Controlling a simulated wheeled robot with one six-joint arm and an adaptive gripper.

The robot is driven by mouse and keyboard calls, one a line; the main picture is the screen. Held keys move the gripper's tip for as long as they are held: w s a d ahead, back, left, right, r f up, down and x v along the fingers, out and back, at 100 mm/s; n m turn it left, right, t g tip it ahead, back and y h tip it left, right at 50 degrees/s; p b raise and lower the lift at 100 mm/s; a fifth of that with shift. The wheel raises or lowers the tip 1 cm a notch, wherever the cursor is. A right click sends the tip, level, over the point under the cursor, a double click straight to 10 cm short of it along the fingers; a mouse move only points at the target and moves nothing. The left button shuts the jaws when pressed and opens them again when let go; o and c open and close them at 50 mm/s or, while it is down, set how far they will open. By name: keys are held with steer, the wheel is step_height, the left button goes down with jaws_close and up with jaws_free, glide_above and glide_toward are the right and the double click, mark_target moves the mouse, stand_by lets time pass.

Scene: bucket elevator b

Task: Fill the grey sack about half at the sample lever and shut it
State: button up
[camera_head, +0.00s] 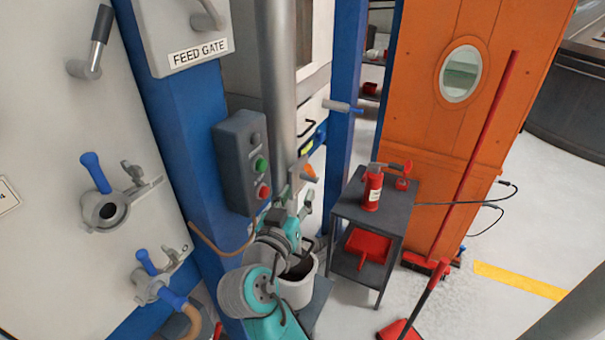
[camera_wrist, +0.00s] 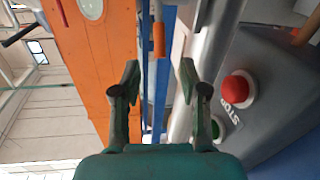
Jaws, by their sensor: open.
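A pale grey, open-topped container (camera_head: 297,293) with a dark inside stands low behind my arm in the head view. My arm partly hides it, and I cannot tell whether it is the grey sack or how full it is. An orange-handled lever (camera_head: 309,174) is beside the metal pipe. An orange handle (camera_wrist: 158,40) also shows beyond the fingertips in the wrist view; it is probably the same lever, but I see no label. My gripper (camera_wrist: 158,78) is open and empty, with the handle apart from both fingers.
A grey control box (camera_head: 240,165) with green and red buttons is close to the arm; its red STOP button (camera_wrist: 238,88) is right of the fingers. An orange door (camera_head: 460,130) stands behind. Open floor lies right.

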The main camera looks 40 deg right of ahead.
mark_target(309, 174)
steer(key=x, duration=0.9)
steer(key=shift+w+d, duration=0.2)
steer(key=shift+d, duration=0.15)
jaws_close()
